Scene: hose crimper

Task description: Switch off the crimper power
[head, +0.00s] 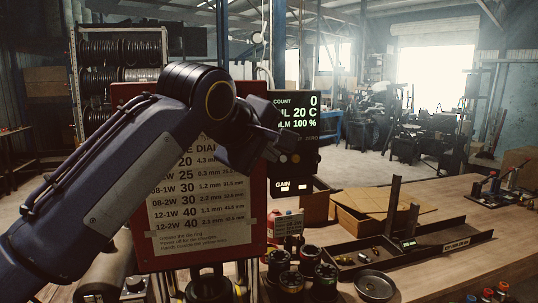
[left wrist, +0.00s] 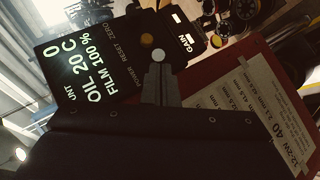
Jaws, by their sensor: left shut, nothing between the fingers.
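The crimper's black control panel (head: 312,150) stands right of the red chart board. Its display is lit and reads count 0, oil 20 C, film 100 %. In the left wrist view the panel (left wrist: 105,45) carries the labels POWER, RESET and ZERO, with an amber button (left wrist: 148,39) and a pale round button (left wrist: 158,55) beside them. My left gripper (head: 275,142) is shut and empty in front of the panel's lower left. In the left wrist view its fingertips (left wrist: 159,68) are close to the pale button. I cannot tell if they touch it. My right gripper is not in view.
The red board (head: 258,225) with a die chart is partly behind my left arm. A GAIN plate (head: 293,187) is below the panel. On the wooden bench (head: 460,210) are several dies (head: 290,280), a dark tray (head: 440,245) and a round metal dish (head: 375,285).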

